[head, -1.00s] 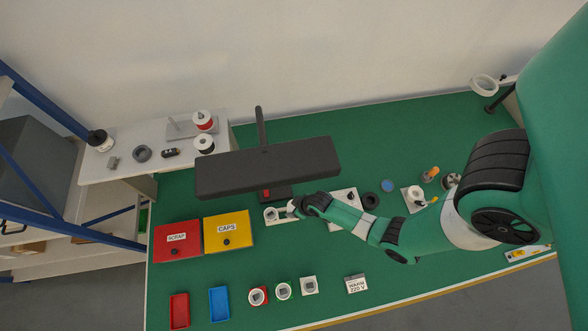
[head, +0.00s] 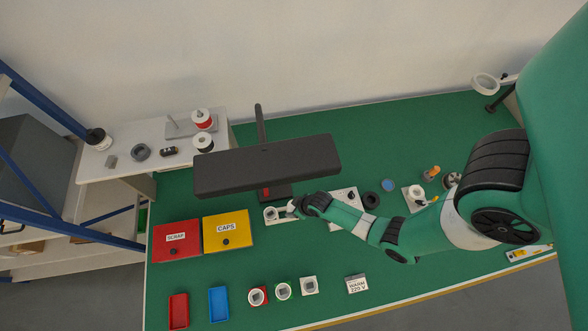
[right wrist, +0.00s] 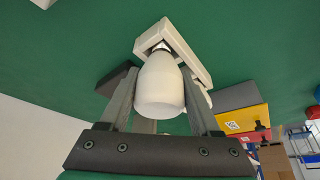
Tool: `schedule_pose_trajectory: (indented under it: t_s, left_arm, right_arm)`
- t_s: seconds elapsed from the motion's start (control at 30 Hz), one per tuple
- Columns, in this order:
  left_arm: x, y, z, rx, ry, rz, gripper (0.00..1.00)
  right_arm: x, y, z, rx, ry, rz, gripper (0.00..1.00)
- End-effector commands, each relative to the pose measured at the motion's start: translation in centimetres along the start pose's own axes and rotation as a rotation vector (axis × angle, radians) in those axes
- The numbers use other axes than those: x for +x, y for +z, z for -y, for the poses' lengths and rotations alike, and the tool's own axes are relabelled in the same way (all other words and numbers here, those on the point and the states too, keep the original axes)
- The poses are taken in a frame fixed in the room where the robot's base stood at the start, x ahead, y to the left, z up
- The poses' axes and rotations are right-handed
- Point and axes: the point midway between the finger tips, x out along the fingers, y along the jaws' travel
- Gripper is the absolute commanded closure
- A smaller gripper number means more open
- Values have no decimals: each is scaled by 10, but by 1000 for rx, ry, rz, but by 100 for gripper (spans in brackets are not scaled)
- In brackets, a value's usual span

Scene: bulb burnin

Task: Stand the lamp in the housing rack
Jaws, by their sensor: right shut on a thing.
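The lamp (right wrist: 160,85) is a white bulb with a metal neck. In the right wrist view it sits between the fingers of my right gripper (right wrist: 162,98), which is shut on it. Its neck end meets a pale block (right wrist: 190,57) with an opening; I cannot tell whether it is inside or only in front of it. In the head view my right gripper (head: 292,207) is at a white block with a round fitting (head: 270,214), below the dark overhead bar. The lamp is not clear there. I cannot tell for certain which piece is the housing rack.
A dark bar (head: 267,167) on a post hangs over the work spot. The red SCRAP box (head: 177,241) and yellow CAPS box (head: 227,230) stand to the left. The front right of the green table is mostly clear.

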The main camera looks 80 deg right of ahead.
Motion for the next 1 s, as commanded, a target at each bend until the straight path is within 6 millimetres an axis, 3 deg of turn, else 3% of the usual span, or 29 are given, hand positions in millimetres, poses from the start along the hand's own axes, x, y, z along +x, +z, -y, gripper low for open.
schedule_pose_trajectory:
  t_s: [0.93,0.97,1.0]
  left_arm:
    - [-6,6,0,0,0,0,0]
    - [-6,6,0,0,0,0,0]
    - [-6,6,0,0,0,0,0]
  right_arm:
    - [9,4,0,0,0,0,89]
    - [9,4,0,0,0,0,33]
    - [9,4,0,0,0,0,25]
